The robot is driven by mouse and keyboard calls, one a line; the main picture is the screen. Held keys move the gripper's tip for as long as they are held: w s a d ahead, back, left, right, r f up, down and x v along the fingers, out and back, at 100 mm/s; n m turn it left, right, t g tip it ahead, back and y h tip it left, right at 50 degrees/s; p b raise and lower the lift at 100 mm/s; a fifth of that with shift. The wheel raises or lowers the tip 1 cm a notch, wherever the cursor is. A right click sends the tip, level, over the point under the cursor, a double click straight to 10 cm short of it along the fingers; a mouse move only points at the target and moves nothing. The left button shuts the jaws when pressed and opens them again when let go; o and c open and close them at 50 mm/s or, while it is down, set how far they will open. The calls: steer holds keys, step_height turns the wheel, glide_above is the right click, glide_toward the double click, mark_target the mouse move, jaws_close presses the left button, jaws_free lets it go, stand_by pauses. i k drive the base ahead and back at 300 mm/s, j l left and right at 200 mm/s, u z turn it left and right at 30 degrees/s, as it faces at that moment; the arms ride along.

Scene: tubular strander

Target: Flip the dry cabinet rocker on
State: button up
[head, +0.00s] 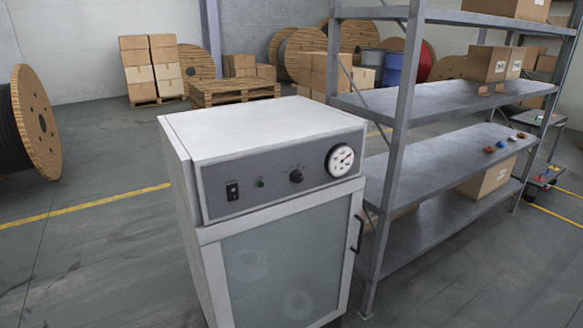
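The dry cabinet (265,135) is a white box with a grey control panel and a frosted glass door (285,265). The black rocker switch (232,191) is at the left of the panel; its on or off position is too small to tell. Right of it are a small green lamp (260,183), a black knob (296,176) and a round dial gauge (340,160) with a red needle. The door looks closed, with a dark handle (357,234) at its right. My gripper is not in the head view.
A grey metal shelf rack (430,240) stands close at the cabinet's right, holding cardboard boxes (488,64) and small parts. Wooden cable reels (36,120), a pallet (235,93) and stacked boxes (150,65) stand behind. The floor left of the cabinet is clear.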

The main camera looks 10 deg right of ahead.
mark_target(233, 191)
steer(key=i+z, duration=0.2)
steer(key=z, duration=0.3)
steer(key=i+z, duration=0.25)
steer(key=z, duration=0.2)
